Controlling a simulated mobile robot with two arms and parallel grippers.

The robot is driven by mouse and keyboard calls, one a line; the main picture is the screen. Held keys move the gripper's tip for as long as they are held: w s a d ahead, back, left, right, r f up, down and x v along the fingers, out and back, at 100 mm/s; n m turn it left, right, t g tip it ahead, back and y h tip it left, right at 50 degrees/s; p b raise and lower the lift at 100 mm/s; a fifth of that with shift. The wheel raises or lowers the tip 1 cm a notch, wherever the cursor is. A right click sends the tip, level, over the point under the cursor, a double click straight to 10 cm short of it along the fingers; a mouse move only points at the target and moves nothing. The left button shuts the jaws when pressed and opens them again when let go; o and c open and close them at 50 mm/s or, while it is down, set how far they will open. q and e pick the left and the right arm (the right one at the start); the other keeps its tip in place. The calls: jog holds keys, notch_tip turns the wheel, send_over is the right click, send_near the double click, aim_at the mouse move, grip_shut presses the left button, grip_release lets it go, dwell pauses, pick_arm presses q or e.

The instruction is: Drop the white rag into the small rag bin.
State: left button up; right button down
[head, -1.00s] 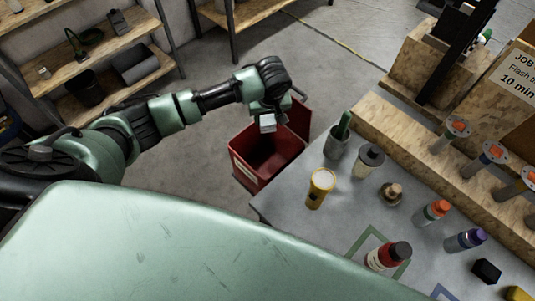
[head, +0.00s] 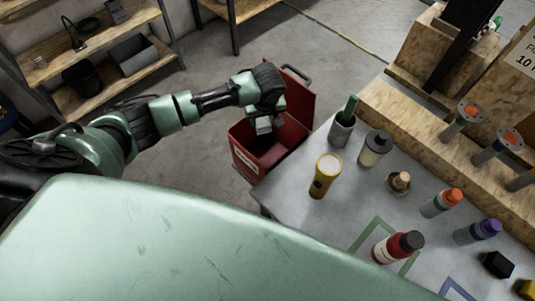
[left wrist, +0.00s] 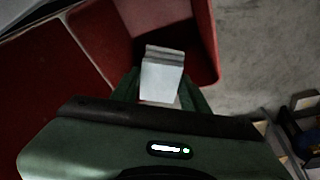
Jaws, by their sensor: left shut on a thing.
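The small rag bin (head: 243,158) is a red box standing on the floor, its hinged lid (head: 297,100) raised at the back. My left gripper (head: 264,126) is over the bin's opening. It is shut on the white rag (left wrist: 162,78), a folded pale bundle that shows between the green fingers in the left wrist view. In that view the bin's red wall (left wrist: 203,40) and dark inside lie behind and below the rag. The rag is small and partly covered by the gripper in the head view. My right gripper is not in view.
Wooden shelves (head: 95,60) stand at the upper left. The concrete floor behind the bin is clear.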

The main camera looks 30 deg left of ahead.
pick_arm(q)
jog(key=o, duration=1.5)
jog(key=shift+c, duration=0.2)
jog(key=shift+r, duration=0.15)
jog(key=b+v, duration=0.1)
jog(key=v, duration=0.6)
jog(key=shift+s+d+r, duration=0.1)
jog(key=shift+s+r, duration=0.05)
jog(key=shift+r, duration=0.15)
jog(key=shift+f, duration=0.1)
